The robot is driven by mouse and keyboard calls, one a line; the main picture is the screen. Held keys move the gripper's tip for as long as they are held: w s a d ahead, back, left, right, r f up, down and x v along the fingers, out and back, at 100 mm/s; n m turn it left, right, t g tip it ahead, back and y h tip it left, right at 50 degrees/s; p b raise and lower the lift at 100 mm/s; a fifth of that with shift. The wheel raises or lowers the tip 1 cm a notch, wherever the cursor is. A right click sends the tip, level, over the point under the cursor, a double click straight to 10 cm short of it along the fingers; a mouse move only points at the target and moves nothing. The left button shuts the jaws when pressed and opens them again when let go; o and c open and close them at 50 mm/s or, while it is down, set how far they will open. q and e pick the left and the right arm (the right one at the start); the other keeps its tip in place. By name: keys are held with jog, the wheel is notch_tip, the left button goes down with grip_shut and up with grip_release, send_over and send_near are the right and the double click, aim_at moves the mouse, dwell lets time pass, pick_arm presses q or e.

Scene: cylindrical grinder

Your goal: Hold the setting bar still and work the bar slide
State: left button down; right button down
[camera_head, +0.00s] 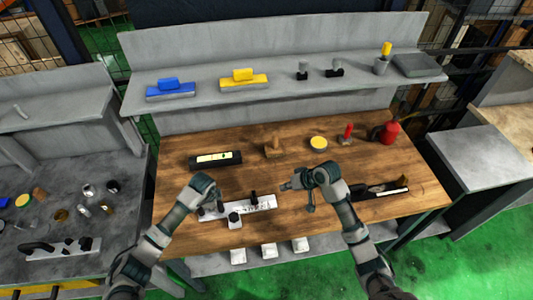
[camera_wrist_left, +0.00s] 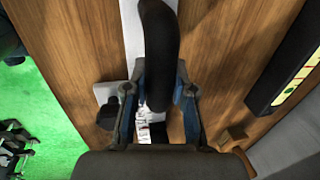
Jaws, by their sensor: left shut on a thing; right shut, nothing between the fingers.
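The setting bar (camera_head: 264,203) is a long white bar with dark markings, lying on the wooden bench in front of me. A small white block with a black knob, likely the bar slide (camera_head: 235,219), sits at its near edge; it also shows left of my fingers in the left wrist view (camera_wrist_left: 106,96). My left gripper (camera_head: 213,206) is at the bar's left end. In the left wrist view its fingers (camera_wrist_left: 157,108) are shut on the bar's curved black handle (camera_wrist_left: 159,40). My right gripper (camera_head: 287,186) is shut and empty, above the bench beyond the bar's right end.
A black level-like tool (camera_head: 215,159), a wooden piece (camera_head: 272,148), a yellow-topped round tin (camera_head: 318,143) and a red oil can (camera_head: 386,132) stand farther back. A dark tool (camera_head: 382,190) lies at the right. Bare wood lies between the bar and the back items.

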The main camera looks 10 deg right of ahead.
pick_arm(q)
jog(key=c, duration=0.9)
grip_release()
jog(key=r, duration=0.4)
jog(key=s+r, duration=0.1)
jog(key=r, duration=0.2)
jog(key=s+r, duration=0.1)
jog(key=r, duration=0.3)
jog(key=shift+s+r, duration=0.1)
jog(key=shift+r, duration=0.25)
